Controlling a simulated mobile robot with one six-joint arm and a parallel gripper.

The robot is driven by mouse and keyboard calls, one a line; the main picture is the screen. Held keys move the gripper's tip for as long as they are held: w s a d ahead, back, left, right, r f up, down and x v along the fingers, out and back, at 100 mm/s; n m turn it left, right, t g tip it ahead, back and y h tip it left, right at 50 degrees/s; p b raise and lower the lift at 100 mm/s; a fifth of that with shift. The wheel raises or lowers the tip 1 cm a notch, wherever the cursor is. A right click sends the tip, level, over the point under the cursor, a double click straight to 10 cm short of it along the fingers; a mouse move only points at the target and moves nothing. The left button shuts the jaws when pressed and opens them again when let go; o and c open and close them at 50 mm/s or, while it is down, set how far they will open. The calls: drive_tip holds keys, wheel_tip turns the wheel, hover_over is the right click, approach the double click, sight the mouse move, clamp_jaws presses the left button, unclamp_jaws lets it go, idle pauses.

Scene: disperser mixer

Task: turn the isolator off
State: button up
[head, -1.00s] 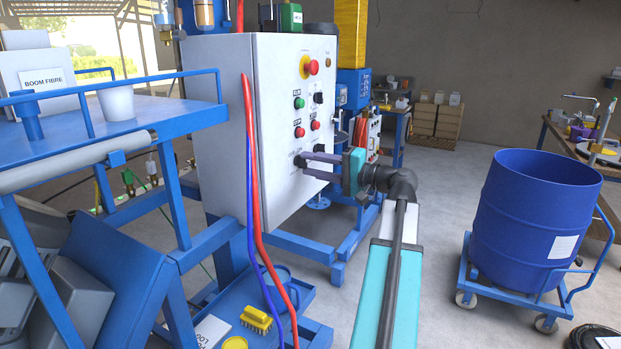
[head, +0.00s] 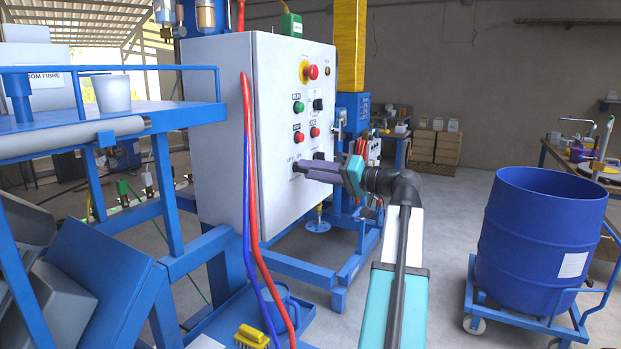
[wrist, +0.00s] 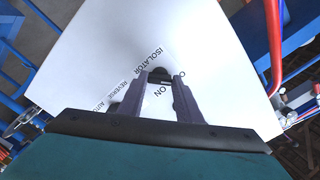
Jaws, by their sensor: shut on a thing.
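The isolator switch, a small dark knob (wrist: 161,74), is on the white panel of the control cabinet (head: 222,130). Its ISOLATOR and ON labels show in the wrist view; part of another label is hidden by a finger. My gripper (wrist: 164,77) is at the knob, its two dark purple fingers shut on it from both sides. I cannot read which mark the knob points to.
Above my fingers are a red emergency stop (head: 312,72), a green button (head: 299,107) and red buttons (head: 299,138). Red and blue hoses (head: 252,150) hang along the cabinet's edge. A blue drum (head: 540,235) stands on a trolley to the right, with clear floor between.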

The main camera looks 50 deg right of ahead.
drive_tip(key=shift+d+r, duration=0.15)
drive_tip(key=shift+r, duration=0.05)
drive_tip(key=o, duration=1)
drive_tip(key=shift+o, duration=0.2)
drive_tip(key=shift+f, duration=0.1)
drive_tip(key=v, duration=1.4)
drive_tip(key=shift+b, duration=0.35)
